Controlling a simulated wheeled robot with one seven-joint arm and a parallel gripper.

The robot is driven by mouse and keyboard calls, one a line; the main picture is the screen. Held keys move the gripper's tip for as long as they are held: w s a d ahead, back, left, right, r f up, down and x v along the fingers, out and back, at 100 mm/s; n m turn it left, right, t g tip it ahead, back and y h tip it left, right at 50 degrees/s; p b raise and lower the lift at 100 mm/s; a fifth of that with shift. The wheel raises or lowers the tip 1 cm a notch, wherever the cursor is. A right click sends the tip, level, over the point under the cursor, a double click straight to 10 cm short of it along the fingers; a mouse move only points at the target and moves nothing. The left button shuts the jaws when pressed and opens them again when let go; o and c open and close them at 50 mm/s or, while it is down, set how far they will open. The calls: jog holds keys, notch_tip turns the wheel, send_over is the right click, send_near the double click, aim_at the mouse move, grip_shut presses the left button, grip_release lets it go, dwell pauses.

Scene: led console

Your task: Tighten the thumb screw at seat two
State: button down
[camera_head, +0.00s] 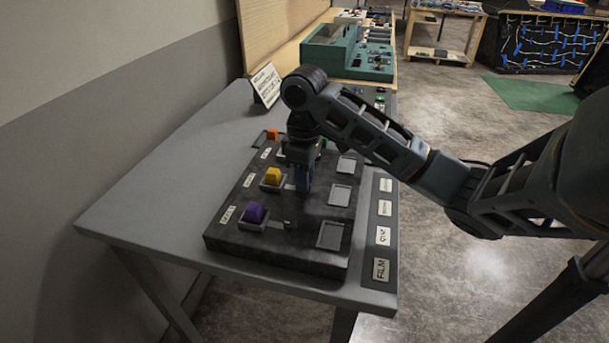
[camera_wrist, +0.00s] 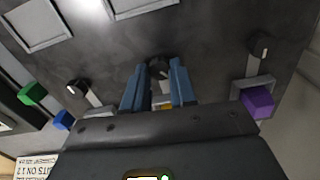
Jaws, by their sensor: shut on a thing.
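The dark console (camera_head: 275,252) lies on the grey table, with labelled seats in a row. My gripper (camera_head: 303,186) points down over the console beside the yellow block (camera_head: 273,176). In the wrist view its two blue fingers (camera_wrist: 159,88) are shut on the dark round thumb screw (camera_wrist: 158,68) in line with the yellow block. In the head view the gripper hides that screw. Another thumb screw (camera_head: 288,225) stands beside the purple block (camera_head: 254,212). A further thumb screw (camera_wrist: 76,87) shows at left in the wrist view, near a blue block (camera_wrist: 65,121). The seat labels are too small to read.
A propped sign (camera_head: 265,84) and a teal box (camera_head: 350,52) stand farther back. The table's left part (camera_head: 170,170) is clear.

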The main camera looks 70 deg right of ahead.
jog(key=m, duration=0.4)
jog(key=shift+r+m, duration=0.15)
jog(key=shift+m, duration=2.05)
jog(key=c, duration=0.9)
grip_release()
jog(key=shift+r, duration=3.85)
